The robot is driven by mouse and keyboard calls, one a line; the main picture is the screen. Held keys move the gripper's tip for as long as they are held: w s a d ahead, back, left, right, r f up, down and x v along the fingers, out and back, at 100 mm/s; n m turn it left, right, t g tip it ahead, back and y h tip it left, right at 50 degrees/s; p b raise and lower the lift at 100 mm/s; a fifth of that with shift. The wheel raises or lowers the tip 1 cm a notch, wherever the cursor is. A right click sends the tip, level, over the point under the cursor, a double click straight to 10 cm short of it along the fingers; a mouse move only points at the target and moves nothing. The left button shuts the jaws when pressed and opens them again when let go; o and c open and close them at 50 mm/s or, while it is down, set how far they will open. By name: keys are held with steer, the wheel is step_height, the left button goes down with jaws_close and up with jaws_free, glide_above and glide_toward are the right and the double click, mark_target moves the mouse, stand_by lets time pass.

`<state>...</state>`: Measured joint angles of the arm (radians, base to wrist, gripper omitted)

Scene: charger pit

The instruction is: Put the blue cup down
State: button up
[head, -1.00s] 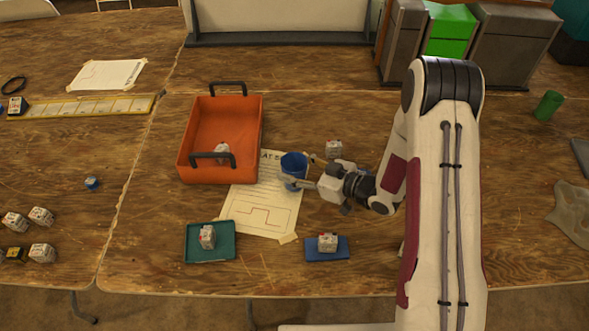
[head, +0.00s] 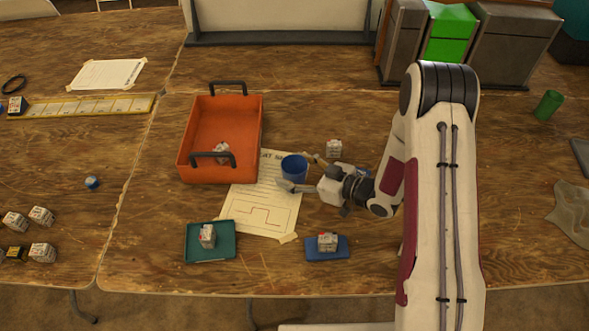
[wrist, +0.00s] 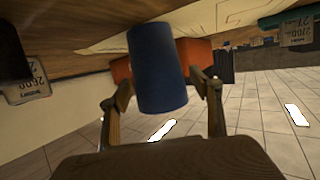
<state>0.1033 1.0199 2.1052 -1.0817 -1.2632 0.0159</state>
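The blue cup (head: 293,168) stands upright on the table, at the right edge of the taped paper sheet (head: 268,210). In the wrist view, which is upside down, the cup (wrist: 158,70) is between my fingers. My gripper (head: 299,172) is open around the cup, one finger on its far side and one on its near side. The wrist view of my gripper (wrist: 162,88) shows gaps between both fingers and the cup wall. The cup's base is partly hidden by the near finger.
An orange tray (head: 184,160) with a white box inside stands left of the cup. A teal tray (head: 222,255) and a blue mat (head: 313,254), each bearing a white box, lie nearer the front edge. Another white box (head: 334,149) stands just behind my gripper.

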steer(key=shift+r, duration=0.15)
steer(key=v, duration=1.2)
stand_by(0.3)
steer(key=shift+r, duration=0.1)
stand_by(0.6)
steer(key=w+d+r+m+t+h, duration=0.1)
steer(key=w+d+r+m+h, duration=0.1)
steer(key=w+d+r+h, duration=0.55)
steer(key=s+d+r+m+h, duration=0.2)
steer(key=s+d+r+h, duration=0.1)
steer(key=r, duration=0.3)
steer(key=s+d+r+m+h, duration=0.2)
steer(key=s+d+r+h, duration=0.15)
steer(key=r, duration=0.25)
steer(key=s+a+r+m+g+y, duration=0.1)
steer(key=s+a+r+m, duration=0.1)
steer(key=s, duration=1.1)
steer(key=s+a+r+m+g, duration=0.2)
steer(key=s+a+r+m, duration=0.1)
steer(key=s, duration=1)
steer(key=shift+a+r+g+y, duration=0.3)
steer(key=shift+a+r+y, duration=0.1)
steer(key=shift+a+r, duration=0.35)
